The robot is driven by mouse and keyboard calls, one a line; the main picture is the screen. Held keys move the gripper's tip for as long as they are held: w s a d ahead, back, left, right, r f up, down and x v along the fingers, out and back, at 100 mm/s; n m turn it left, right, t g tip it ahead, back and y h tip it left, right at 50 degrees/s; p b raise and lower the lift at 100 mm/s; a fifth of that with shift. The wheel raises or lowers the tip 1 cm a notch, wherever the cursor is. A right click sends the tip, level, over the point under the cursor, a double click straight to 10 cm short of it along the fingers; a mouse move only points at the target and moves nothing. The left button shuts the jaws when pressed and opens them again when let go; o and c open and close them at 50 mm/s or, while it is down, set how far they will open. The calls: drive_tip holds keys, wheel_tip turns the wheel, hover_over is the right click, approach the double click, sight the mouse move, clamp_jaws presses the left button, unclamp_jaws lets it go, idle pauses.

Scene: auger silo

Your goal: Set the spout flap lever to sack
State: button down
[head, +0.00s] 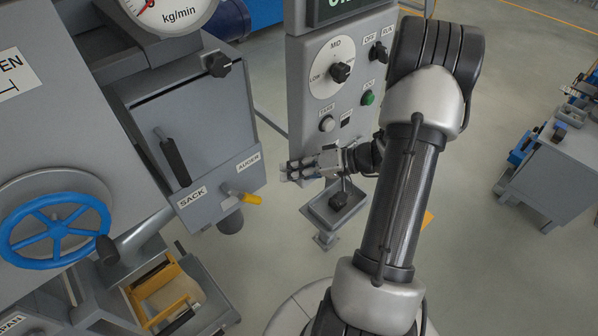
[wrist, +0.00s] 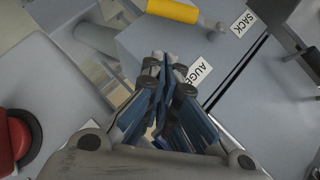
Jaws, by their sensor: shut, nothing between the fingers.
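The spout flap lever (head: 250,198) has a yellow grip and a thin metal arm. It is on the lower front of a grey box, between the SACK label (head: 192,197) and the AUGER label (head: 248,162). Its grip points right, toward the AUGER side. In the wrist view the yellow grip (wrist: 172,10) shows at the top edge, apart from my fingers. My gripper (head: 287,173) is shut and empty, to the right of the lever in the head view. In the wrist view its closed fingertips (wrist: 165,62) overlap the grey box near the AUGER label (wrist: 196,76).
A control panel (head: 305,75) with knobs and buttons stands behind my gripper. A small tray (head: 318,213) on a post, holding a dark knob, is just below it. A blue handwheel (head: 52,230) is at left. Open floor (head: 480,270) lies at right.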

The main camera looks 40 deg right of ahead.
sight(243, 195)
drive_tip(key=w+a+f+b, duration=0.1)
drive_tip(key=w+a+f, duration=0.2)
drive_tip(key=a, duration=0.3)
drive_tip(key=shift+f, duration=0.65)
drive_tip(key=shift+f+b, duration=0.1)
drive_tip(key=shift+b, duration=0.3)
